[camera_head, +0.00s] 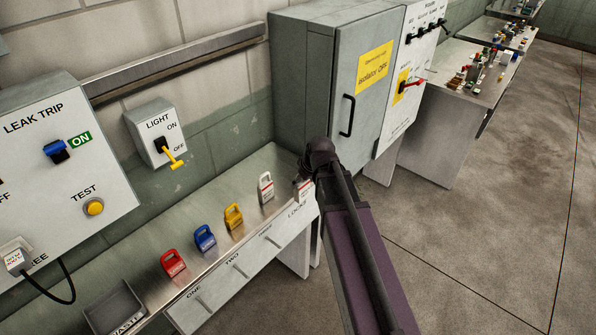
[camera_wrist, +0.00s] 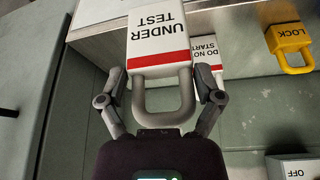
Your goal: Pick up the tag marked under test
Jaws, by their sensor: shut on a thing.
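The white tag marked UNDER TEST (camera_wrist: 158,38), with a red stripe and a grey loop, shows upside down in the wrist view. My gripper (camera_wrist: 160,76) has a finger on each side of it and is shut on it. In the head view my gripper (camera_head: 312,165) is at the right end of the steel bench, partly hiding the tag (camera_head: 304,189). I cannot tell whether the tag touches the bench.
A white tag marked DO NOT START (camera_wrist: 204,52) is close beside the held tag. Yellow (camera_head: 233,216), blue (camera_head: 205,238) and red (camera_head: 173,263) locks stand along the bench (camera_head: 215,202). A grey cabinet (camera_head: 300,80) stands behind. Open floor lies to the right.

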